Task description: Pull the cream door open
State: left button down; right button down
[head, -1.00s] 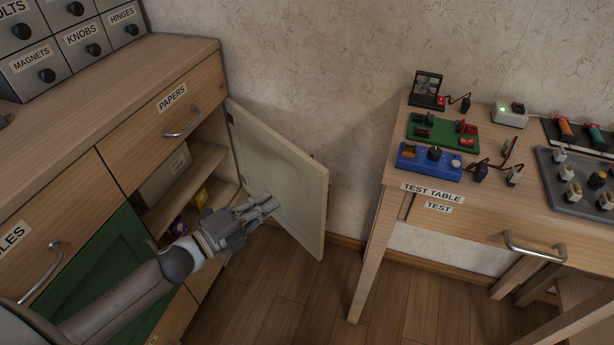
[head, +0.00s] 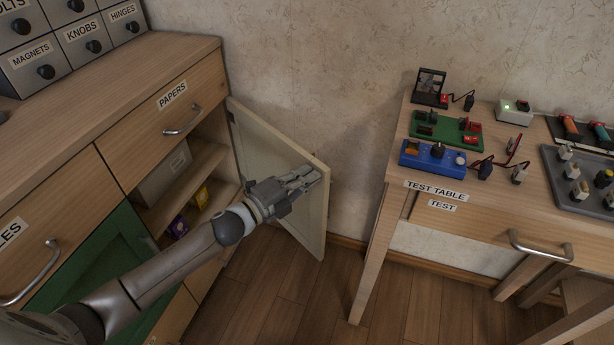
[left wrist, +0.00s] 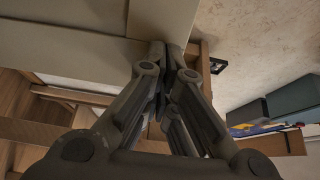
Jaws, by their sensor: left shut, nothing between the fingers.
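The cream door (head: 262,148) stands swung wide open from the wooden cabinet, hinged at its left edge below the PAPERS drawer. It also shows in the left wrist view (left wrist: 75,55). My left gripper (head: 312,176) is shut and empty. Its fingertips are at the inner face of the door, near the free edge. In the left wrist view the fingers (left wrist: 166,55) are together close to the door's edge; I cannot tell whether they touch it. The arm hides part of the door's lower half. My right gripper is not in view.
The open compartment shows shelves (head: 190,185) with a box and small packets. A green door (head: 100,262) is beside it. The test table (head: 385,210) with devices stands to the right. Bare floor (head: 290,290) lies between cabinet and table.

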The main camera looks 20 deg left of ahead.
pick_arm(q)
jog(key=shift+w+d, duration=0.1)
dwell(0.3)
